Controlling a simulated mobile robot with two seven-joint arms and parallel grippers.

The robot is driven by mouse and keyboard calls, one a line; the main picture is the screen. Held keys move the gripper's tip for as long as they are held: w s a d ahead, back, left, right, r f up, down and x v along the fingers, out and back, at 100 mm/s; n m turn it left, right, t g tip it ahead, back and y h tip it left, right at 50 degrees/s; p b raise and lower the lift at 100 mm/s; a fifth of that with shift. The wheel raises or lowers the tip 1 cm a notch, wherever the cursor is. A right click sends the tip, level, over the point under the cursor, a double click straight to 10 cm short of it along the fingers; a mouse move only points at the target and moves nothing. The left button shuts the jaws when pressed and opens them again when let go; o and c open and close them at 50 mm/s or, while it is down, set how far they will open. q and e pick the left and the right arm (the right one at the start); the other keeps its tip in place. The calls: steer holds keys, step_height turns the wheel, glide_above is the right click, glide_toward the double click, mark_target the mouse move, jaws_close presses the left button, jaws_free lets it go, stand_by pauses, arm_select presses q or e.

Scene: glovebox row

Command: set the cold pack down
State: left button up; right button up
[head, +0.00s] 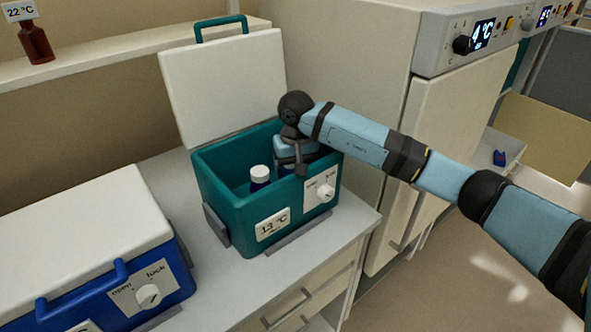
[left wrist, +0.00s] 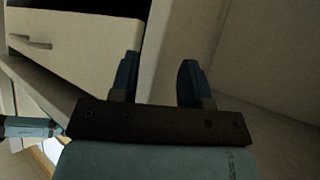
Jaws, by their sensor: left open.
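No cold pack can be made out for certain in either view. A teal cooler box (head: 222,187) stands open on the counter, its white lid (head: 225,85) raised at the back. It has a 13 °C label and a dial on the front. My right gripper (head: 299,163) reaches down into its right half. Its fingertips, and anything between them, are hidden. A dark blue bottle with a white cap (head: 260,175) stands in the box, left of that gripper. My left gripper (left wrist: 160,80) is open and empty in the left wrist view, and outside the head view.
A blue cooler (head: 80,245) with a closed white lid is at the lower left. A brown bottle (head: 35,43) stands on the back shelf (head: 110,50). A small blue item (head: 499,157) lies on a ledge at right. Bare counter (head: 170,180) lies between the coolers.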

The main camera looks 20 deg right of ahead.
steer(key=shift+o, duration=0.5)
steer(key=shift+s+f, duration=0.25)
steer(key=shift+f, duration=0.45)
steer(key=shift+r+p, duration=0.3)
steer(key=shift+p, duration=0.05)
steer(key=shift+r+p, duration=0.5)
steer(key=shift+p, duration=0.05)
step_height(320, 180, up, 12)
steer(key=b, duration=0.1)
steer(key=shift+w, duration=0.2)
